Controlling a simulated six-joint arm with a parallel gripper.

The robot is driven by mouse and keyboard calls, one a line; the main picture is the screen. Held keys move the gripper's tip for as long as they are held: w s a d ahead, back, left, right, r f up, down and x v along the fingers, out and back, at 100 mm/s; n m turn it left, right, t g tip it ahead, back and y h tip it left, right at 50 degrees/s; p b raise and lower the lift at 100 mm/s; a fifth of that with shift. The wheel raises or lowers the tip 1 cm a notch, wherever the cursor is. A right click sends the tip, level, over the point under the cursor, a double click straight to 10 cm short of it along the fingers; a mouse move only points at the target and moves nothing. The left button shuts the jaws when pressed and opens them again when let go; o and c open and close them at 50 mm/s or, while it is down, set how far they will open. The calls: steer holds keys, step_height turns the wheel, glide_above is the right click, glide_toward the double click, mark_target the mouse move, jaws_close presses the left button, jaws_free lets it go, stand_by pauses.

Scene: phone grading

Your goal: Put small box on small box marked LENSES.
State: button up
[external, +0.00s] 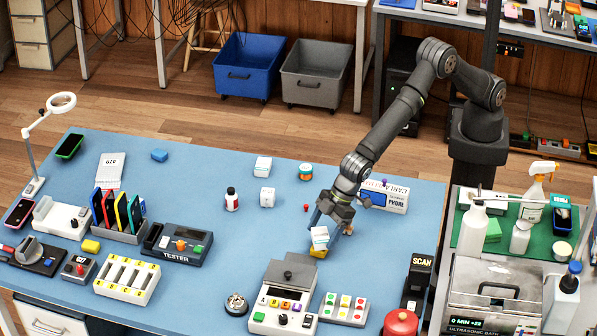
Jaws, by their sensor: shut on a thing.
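My gripper (328,234) points down over the right-middle of the blue table (190,290). It is shut on a small white box (320,237) with a teal mark. A yellow thing (318,252) shows just under the held box; whether they touch I cannot tell. Two other small white boxes stand further back: one box (262,167) near the far edge and another box (267,197) nearer, both left of my gripper. Their lettering is too small to read, so I cannot tell which is marked LENSES.
A white bottle (232,200) stands left of the nearer box, and a teal-and-orange jar (305,172) right of the far box. A small red piece (306,208) lies between them and my gripper. A grey-lidded device (285,300) stands in front.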

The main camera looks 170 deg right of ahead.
steer(key=shift+f, duration=0.15)
steer(key=shift+f, duration=0.35)
steer(key=o, duration=1)
steer(key=shift+r, duration=0.1)
steer(key=shift+r, duration=0.25)
steer(key=v, duration=1.2)
steer(key=shift+r, duration=0.15)
